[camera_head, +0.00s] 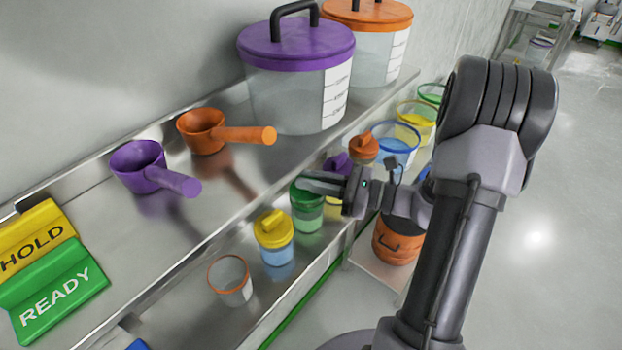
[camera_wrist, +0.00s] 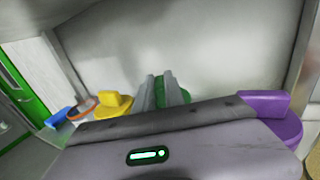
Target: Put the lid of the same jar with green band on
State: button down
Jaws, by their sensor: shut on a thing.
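The jar with green band (camera_head: 308,222) is a small clear jar with green contents, standing on the lower shelf in the head view. Its green lid (camera_head: 303,192) is at the jar's mouth; I cannot tell whether it is fully seated. My gripper (camera_head: 322,183) reaches in from the right and is shut on the green lid's handle, which the fingers mostly hide. In the wrist view my fingers (camera_wrist: 163,92) close on the green lid (camera_wrist: 176,92), and the jar below is hidden by my gripper body.
Beside it stand a yellow-lidded jar (camera_head: 276,248) and an open orange-rimmed jar (camera_head: 231,283). A purple lid (camera_wrist: 265,108) is close on the other side. Purple (camera_head: 138,162) and orange (camera_head: 202,133) scoops and a large purple-lidded container (camera_head: 290,95) occupy the upper shelf.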

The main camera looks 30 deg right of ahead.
jog(key=shift+f, duration=0.3)
jog(key=c, duration=1.4)
grip_release()
jog(key=shift+r, duration=0.1)
jog(key=shift+r+p, duration=0.7)
jog(key=shift+r, duration=0.25)
jog(key=p+v, duration=0.2)
jog(key=v, duration=1)
jog(key=shift+f, duration=0.4)
jog(key=shift+d, duration=0.1)
